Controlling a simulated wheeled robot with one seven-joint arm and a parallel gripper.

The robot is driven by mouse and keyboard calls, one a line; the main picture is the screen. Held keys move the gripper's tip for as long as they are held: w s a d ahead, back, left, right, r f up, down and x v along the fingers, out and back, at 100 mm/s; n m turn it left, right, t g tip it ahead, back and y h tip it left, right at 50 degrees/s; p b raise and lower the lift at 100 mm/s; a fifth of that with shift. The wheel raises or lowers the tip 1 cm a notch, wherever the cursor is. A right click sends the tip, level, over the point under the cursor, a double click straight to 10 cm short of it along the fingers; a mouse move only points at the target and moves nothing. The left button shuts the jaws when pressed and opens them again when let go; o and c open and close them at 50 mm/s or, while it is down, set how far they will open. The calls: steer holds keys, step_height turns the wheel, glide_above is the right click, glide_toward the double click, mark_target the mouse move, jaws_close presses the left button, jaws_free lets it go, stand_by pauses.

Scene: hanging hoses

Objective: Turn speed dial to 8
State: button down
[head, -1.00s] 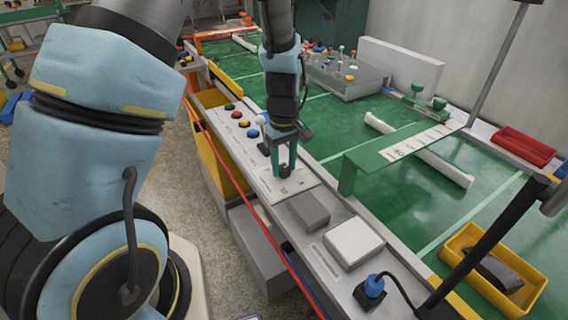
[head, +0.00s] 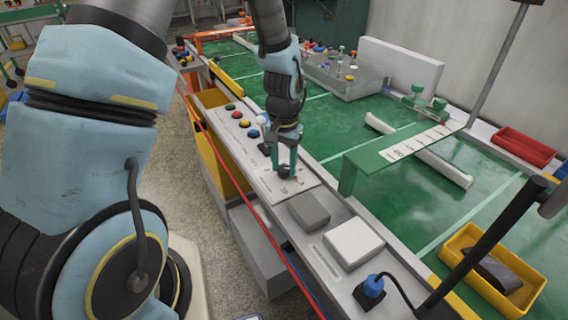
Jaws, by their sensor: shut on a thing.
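The control strip's light dial plate (head: 302,188) lies along the near edge of the green table, with small dark marks on it. My gripper (head: 287,171) points down at this plate, its teal fingers closed around the speed dial. The dial itself is hidden by the fingers, so I cannot read its setting.
Coloured push buttons (head: 245,123) sit on the strip just beyond my gripper. A grey block (head: 308,211) and a white box (head: 353,243) stand on the nearer side. A green bracket (head: 400,152) rises to the right. A red cord (head: 268,238) runs along the strip's outer side.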

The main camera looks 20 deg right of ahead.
mark_target(283, 168)
steer(key=shift+m, duration=1.9)
steer(key=shift+p, duration=0.3)
steer(key=shift+c, duration=1.9)
jaws_free()
step_height(283, 168, up, 11)
steer(key=b, duration=0.1)
steer(key=shift+f, duration=0.1)
